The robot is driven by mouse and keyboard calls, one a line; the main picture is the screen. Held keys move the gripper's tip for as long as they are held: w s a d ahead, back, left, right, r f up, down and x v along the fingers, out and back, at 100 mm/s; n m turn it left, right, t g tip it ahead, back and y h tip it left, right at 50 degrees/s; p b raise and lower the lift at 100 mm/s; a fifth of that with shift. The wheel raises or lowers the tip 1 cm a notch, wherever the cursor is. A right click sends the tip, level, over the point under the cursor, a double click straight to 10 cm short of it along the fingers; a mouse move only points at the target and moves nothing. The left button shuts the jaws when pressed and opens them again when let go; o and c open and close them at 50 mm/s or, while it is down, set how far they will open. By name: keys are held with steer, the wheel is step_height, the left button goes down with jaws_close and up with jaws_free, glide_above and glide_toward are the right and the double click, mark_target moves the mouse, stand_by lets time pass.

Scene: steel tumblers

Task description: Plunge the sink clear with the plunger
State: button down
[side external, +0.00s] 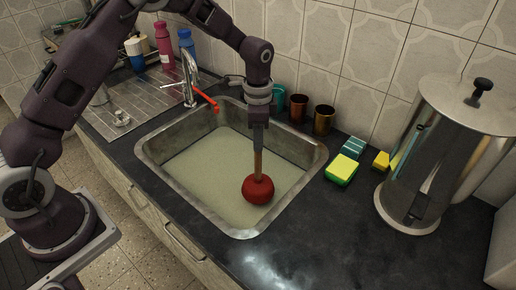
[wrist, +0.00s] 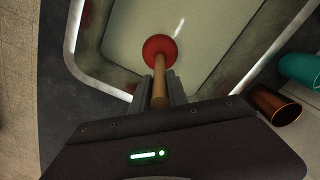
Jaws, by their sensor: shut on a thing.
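The plunger has a red cup (side external: 258,190) and a wooden handle (side external: 257,162). My gripper (side external: 258,142) is shut on the upper handle and holds the plunger nearly upright, cup down. The steel sink (side external: 302,178) holds cloudy, greyish-yellow water (side external: 215,175). The cup is inside the sink outline, toward its front right. I cannot tell whether it touches the water or the bottom. In the wrist view the red cup (wrist: 160,50) shows beyond my gripper (wrist: 160,88), with the handle running between the fingers.
A chrome tap (side external: 189,75) with a red spout end stands behind the sink. Several tumblers (side external: 298,108) stand at the back edge. Sponges (side external: 342,169) and a large steel urn (side external: 437,155) are on the right. Bottles (side external: 165,45) stand back left. The front right counter is clear.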

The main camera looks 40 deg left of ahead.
step_height(320, 180, up, 11)
steer(key=shift+r, duration=0.1)
stand_by(0.3)
steer(key=s+a+r+n, duration=0.6)
steer(key=a, duration=0.1)
steer(key=shift+r, duration=0.15)
stand_by(6.3)
